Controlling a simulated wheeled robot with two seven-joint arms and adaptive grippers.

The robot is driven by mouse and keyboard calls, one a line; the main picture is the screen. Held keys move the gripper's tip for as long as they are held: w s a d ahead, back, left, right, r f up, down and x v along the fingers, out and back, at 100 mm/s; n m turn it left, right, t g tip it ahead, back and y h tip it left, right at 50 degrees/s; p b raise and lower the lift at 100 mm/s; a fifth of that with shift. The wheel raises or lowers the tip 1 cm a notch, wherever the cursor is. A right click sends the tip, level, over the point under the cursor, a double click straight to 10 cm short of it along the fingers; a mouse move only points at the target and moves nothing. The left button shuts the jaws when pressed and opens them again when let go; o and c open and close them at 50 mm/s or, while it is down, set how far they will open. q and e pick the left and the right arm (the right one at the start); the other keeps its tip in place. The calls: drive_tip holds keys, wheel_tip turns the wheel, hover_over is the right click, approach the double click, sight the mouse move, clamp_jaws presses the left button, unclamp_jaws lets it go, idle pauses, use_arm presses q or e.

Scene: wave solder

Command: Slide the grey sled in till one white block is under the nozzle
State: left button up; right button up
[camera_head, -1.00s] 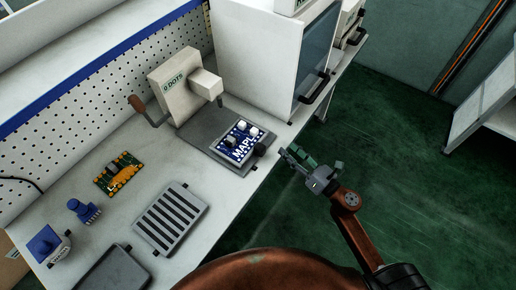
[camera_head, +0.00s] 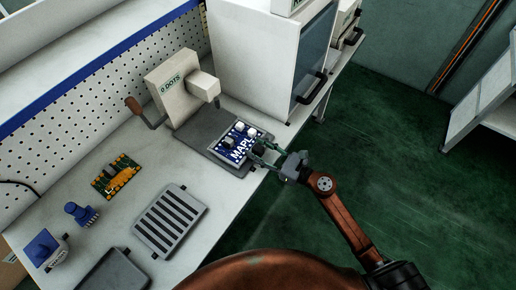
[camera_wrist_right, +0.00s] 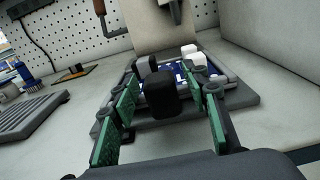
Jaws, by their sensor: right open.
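The grey sled (camera_head: 213,152) carries a blue board (camera_head: 243,144) marked MAPL and sits on a dark grey base plate. White blocks (camera_head: 251,132) stand on the board's far side; they also show in the wrist view (camera_wrist_right: 197,58). A black knob (camera_wrist_right: 160,97) stands at the sled's front edge. The nozzle machine (camera_head: 172,85), marked "0 DOTS", stands behind, its head (camera_head: 204,86) overhanging the plate left of the board. My right gripper (camera_head: 266,151) is open at the knob; in the wrist view its green-padded fingers (camera_wrist_right: 168,100) stand either side of it. My left gripper is out of view.
A slotted grey tray (camera_head: 170,221), an orange-and-green board (camera_head: 117,177) and blue parts (camera_head: 83,213) lie to the left on the white bench. A white cabinet (camera_head: 255,55) with a dark handle stands at the right. The bench's front edge runs beside the sled.

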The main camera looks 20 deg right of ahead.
drive_tip(key=shift+c, duration=0.7)
clamp_jaws()
